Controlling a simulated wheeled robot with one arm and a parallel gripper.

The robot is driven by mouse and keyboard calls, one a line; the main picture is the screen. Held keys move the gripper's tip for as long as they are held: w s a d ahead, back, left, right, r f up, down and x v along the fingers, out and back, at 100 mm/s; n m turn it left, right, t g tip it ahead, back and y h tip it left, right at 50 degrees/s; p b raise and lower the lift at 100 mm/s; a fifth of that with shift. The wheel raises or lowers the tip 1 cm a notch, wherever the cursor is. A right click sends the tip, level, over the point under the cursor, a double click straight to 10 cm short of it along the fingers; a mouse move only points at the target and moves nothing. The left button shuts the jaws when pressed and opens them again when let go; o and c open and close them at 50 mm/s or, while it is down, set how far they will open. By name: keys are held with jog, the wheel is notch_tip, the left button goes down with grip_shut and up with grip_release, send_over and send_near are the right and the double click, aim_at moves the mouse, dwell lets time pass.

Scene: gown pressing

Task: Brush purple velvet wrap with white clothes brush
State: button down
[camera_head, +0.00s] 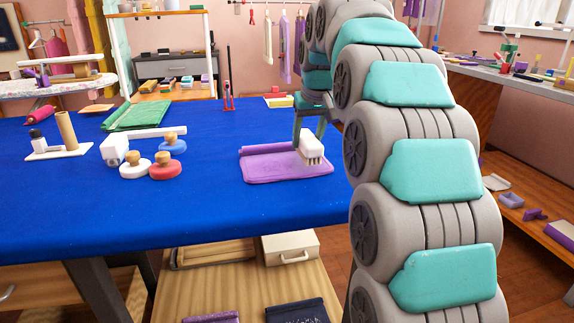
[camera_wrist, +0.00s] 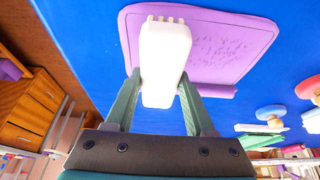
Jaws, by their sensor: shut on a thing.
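The purple velvet wrap (camera_head: 270,166) lies flat on the blue table, with a rolled edge along its far side. In the wrist view the wrap (camera_wrist: 215,45) shows small dark marks on its surface. The white clothes brush (camera_head: 311,149) is at the wrap's right part, bristles down. My gripper (camera_wrist: 160,92) is shut on the brush (camera_wrist: 164,55), one finger on each side. Whether the bristles touch the cloth I cannot tell.
White, red and blue round pieces with wooden knobs (camera_head: 163,168) and a white block (camera_head: 115,150) stand left of the wrap. A green folded cloth (camera_head: 138,116) lies farther back. The blue table (camera_head: 230,215) is clear in front of the wrap.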

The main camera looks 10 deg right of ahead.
jog(key=shift+s+a, duration=0.15)
jog(key=shift+a, duration=6.35)
jog(key=shift+f, duration=0.35)
jog(key=shift+f+b, duration=0.3)
jog(key=shift+f, duration=0.05)
jog(key=shift+f, duration=0.35)
jog(key=shift+d, duration=0.1)
jog(key=shift+d+r, duration=0.1)
jog(key=shift+d, duration=2.05)
jog(key=shift+d, duration=2.3)
